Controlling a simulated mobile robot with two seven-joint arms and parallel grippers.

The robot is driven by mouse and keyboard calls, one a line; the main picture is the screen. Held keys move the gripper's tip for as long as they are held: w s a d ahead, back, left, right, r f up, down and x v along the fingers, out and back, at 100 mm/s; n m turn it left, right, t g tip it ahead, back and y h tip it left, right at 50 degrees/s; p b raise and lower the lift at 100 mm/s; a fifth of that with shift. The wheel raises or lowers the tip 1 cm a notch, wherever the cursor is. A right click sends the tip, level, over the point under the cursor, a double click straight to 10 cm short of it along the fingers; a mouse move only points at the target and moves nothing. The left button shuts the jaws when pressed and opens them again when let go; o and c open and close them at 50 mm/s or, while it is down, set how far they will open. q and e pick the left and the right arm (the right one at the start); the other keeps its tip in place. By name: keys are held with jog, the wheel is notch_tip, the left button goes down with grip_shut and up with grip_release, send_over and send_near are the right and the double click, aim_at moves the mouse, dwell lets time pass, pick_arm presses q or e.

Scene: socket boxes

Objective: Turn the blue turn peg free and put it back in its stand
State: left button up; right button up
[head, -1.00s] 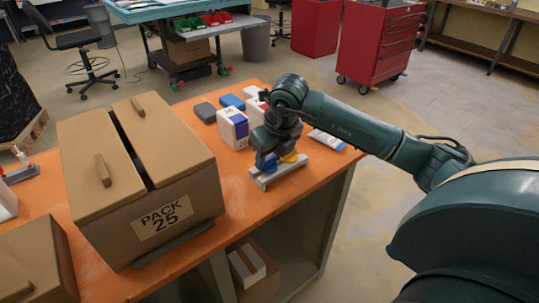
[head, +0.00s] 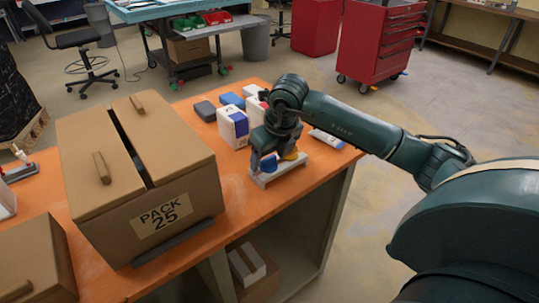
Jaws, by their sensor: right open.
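The blue turn peg (head: 268,163) stands at the left end of a pale grey stand (head: 277,175) on the orange bench. A yellow piece (head: 291,154) is beside it, toward the stand's right end. My right gripper (head: 270,153) is over the stand at the blue peg, pointing down and open. The arm's wrist hides the upper part of the peg and most of the jaws, so contact between jaws and peg cannot be told. My left gripper is not in view.
A large cardboard box (head: 140,180) marked PACK 25 stands left of the stand on the orange bench (head: 240,200). Small white and blue boxes (head: 232,127) stand behind the stand. A white-blue tube (head: 327,139) lies right of it. Bare bench lies in front.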

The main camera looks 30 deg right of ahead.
jog(key=shift+r, duration=0.25)
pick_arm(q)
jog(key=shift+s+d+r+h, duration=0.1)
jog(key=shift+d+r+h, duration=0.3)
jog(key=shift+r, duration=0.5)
pick_arm(e)
jog(key=v, duration=1.2)
jog(key=shift+r, duration=0.3)
jog(key=shift+s, duration=0.2)
